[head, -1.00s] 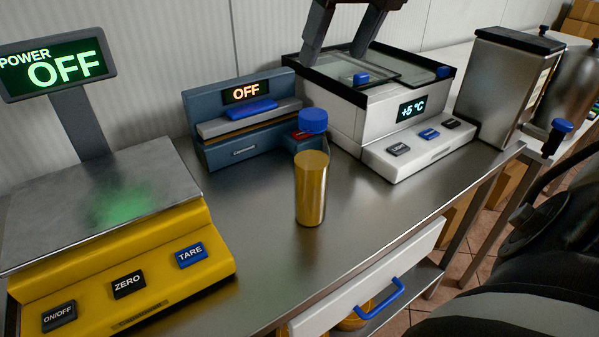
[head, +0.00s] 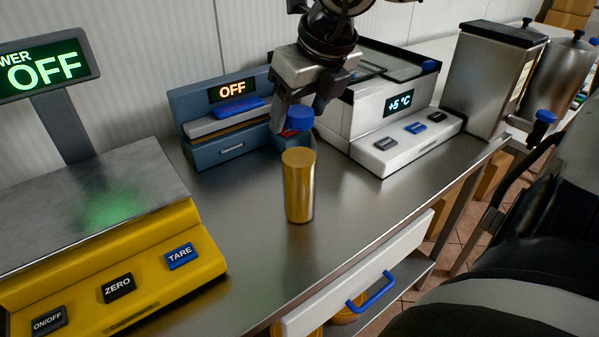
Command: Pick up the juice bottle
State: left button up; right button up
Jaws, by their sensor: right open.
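The juice bottle (head: 299,188) stands upright on the steel counter, with a clear neck, orange-yellow juice and a blue cap (head: 299,118). My right gripper (head: 299,112) comes down from the top of the view and is open. Its fingers show to the left and right of the cap, at about the cap's height. I cannot tell whether either finger touches it. One finger partly covers the cap's edge in the picture. My left gripper is not in view.
A yellow scale (head: 120,270) stands at the left. Behind the bottle is a blue device (head: 205,100) reading OFF; right of it is a white cooling unit (head: 370,115) reading +5 °C. The steel counter (head: 245,255) is clear around the bottle. A white drawer (head: 400,262) is below.

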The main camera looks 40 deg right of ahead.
jog(key=shift+x, duration=1.35)
grip_shut()
jog(key=shift+r, duration=0.15)
